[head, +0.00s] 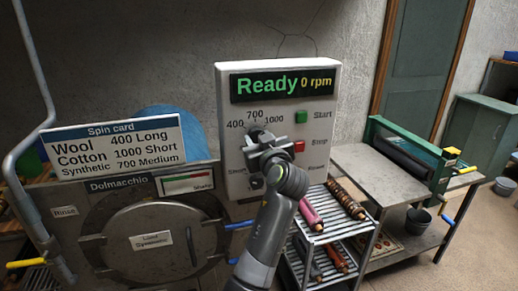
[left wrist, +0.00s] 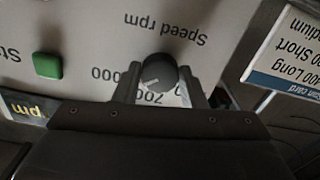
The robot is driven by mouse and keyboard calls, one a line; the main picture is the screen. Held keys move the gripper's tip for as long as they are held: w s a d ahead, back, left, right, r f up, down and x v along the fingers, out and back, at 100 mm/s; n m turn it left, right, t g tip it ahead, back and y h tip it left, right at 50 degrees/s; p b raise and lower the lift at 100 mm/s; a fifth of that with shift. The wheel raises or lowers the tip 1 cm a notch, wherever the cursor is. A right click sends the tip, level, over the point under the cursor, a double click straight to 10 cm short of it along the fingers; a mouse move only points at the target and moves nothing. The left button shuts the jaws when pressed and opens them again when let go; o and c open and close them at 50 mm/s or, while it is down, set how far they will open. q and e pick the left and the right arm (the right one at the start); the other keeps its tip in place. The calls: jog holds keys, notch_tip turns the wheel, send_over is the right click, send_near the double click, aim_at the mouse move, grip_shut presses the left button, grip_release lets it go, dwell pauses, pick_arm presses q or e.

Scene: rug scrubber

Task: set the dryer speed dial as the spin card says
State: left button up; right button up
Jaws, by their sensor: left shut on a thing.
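The speed dial (head: 257,134) is a dark round knob on the white control panel (head: 232,180), with 400, 700 and 1000 around it. My left gripper (head: 264,150) is shut on it and partly hides it in the head view. In the left wrist view the dial (left wrist: 162,70) sits between the two fingers, and its white mark appears to point between 700 and 1000. The spin card (head: 118,146) reads Wool 400 Long, Cotton 1000 Short, Synthetic 700 Medium. The display (head: 283,85) reads Ready 0 rpm. My right gripper is not in view.
A green Start button (head: 301,117) and a red Stop button (head: 299,146) are right of the dial. A lower knob (head: 256,183) is partly hidden by my arm. The round dryer door (head: 152,243) is lower left. A rack with rollers (head: 325,235) stands lower right.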

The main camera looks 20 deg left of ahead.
pick_arm(q)
jog(key=shift+n+b, duration=5)
jog(key=shift+b, duration=0.4)
jog(key=shift+r, duration=0.1)
jog(key=o, duration=1)
